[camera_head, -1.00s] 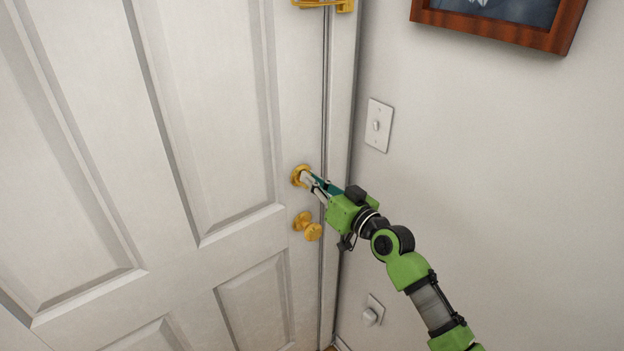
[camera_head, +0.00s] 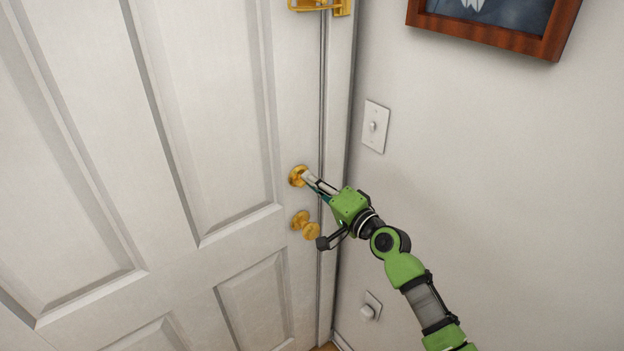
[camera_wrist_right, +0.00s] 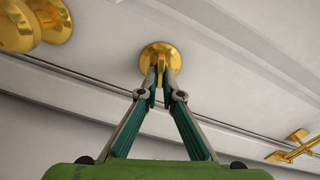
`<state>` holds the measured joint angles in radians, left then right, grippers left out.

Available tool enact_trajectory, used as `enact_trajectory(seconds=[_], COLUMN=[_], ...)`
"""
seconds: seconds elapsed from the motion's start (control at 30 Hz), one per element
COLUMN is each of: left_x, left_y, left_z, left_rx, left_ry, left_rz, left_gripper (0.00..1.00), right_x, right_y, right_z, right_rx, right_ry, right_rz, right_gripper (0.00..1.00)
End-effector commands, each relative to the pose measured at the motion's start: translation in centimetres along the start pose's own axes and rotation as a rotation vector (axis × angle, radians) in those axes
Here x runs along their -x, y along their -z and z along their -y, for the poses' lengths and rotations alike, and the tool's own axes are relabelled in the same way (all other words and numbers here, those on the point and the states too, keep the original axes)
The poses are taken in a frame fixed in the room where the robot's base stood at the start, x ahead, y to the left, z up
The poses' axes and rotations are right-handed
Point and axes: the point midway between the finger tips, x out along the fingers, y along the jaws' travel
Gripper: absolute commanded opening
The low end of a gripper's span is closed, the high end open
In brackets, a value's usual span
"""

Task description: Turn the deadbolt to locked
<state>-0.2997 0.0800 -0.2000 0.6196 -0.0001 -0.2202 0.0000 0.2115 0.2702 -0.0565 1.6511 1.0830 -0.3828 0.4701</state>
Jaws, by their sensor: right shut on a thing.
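The brass deadbolt (camera_head: 296,175) sits on the white door (camera_head: 220,110) near its right edge, above the round brass knob (camera_head: 304,226). My right gripper (camera_head: 306,178) reaches in from the lower right and its fingertips are at the deadbolt. In the right wrist view the deadbolt's round plate (camera_wrist_right: 160,54) shows behind the fingertips, and the gripper (camera_wrist_right: 160,80) is shut on the small thumb turn between them. The fingers hide most of the turn. My left gripper is not in view.
A light switch (camera_head: 375,126) and a framed picture (camera_head: 490,25) are on the wall to the right. A brass latch (camera_head: 322,5) is higher on the door edge.

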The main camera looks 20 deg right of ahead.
Motion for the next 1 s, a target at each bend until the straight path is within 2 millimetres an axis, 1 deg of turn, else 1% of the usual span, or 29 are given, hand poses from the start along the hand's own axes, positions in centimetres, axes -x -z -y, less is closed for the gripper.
enact_trajectory(seconds=[0.03,0.2,0.4,0.63,1.0], left_x=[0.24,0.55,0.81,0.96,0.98], left_y=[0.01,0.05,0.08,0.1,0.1], left_z=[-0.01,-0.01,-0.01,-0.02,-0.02], left_rx=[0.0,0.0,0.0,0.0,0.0], left_ry=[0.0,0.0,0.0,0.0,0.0], left_rz=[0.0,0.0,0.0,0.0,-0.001], left_gripper=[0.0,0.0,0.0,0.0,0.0], right_x=[-0.07,-0.06,-0.08,-0.08,-0.08], right_y=[0.25,0.31,0.27,0.26,0.27], right_z=[0.39,0.23,0.16,0.08,0.07], right_rx=[-0.041,-0.168,-0.276,-0.34,-0.359], right_ry=[0.006,0.006,0.008,0.009,0.009], right_rz=[-0.006,-0.006,-0.006,-0.006,-0.006], right_gripper=[0.0,0.0,0.0,0.0,0.0])
